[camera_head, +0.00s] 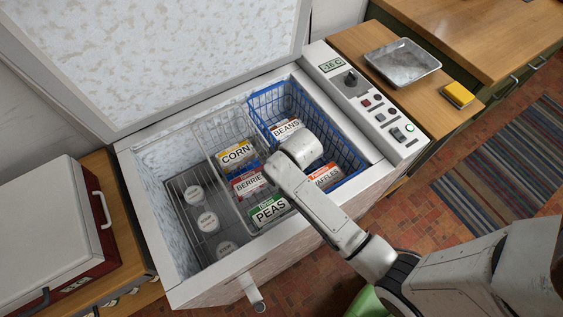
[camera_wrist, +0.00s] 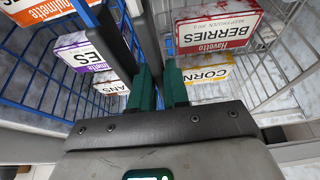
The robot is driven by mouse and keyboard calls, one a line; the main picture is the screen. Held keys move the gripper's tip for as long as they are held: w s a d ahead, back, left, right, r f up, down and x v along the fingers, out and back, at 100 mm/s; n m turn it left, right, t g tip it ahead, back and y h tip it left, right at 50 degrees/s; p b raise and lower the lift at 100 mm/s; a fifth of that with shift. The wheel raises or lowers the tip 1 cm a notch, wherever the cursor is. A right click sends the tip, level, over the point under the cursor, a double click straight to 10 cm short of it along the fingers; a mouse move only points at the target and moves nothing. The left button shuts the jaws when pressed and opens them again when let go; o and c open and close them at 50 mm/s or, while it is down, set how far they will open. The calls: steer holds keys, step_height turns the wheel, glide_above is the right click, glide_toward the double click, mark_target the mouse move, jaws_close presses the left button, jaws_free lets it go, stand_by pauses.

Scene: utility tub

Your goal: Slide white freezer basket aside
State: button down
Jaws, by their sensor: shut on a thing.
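The white freezer basket (camera_head: 224,122) is a wire basket in the middle of the open chest freezer. It holds corn, berries and peas packs. In the wrist view the white basket (camera_wrist: 285,62) is on the right, with berries (camera_wrist: 217,30) and corn packs inside. My gripper (camera_wrist: 160,88) has its green fingertips close together where the white and blue baskets meet. In the head view my wrist covers the fingertips.
A blue wire basket (camera_head: 337,126) with beans and waffles packs stands directly right of the white one. Left of it, a low grey rack (camera_head: 178,190) holds several white-lidded tubs, with open space above. The raised lid (camera_head: 150,50) stands behind.

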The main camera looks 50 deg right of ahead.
steer(key=c, duration=1.2)
jaws_free()
steer(key=shift+d, duration=0.1)
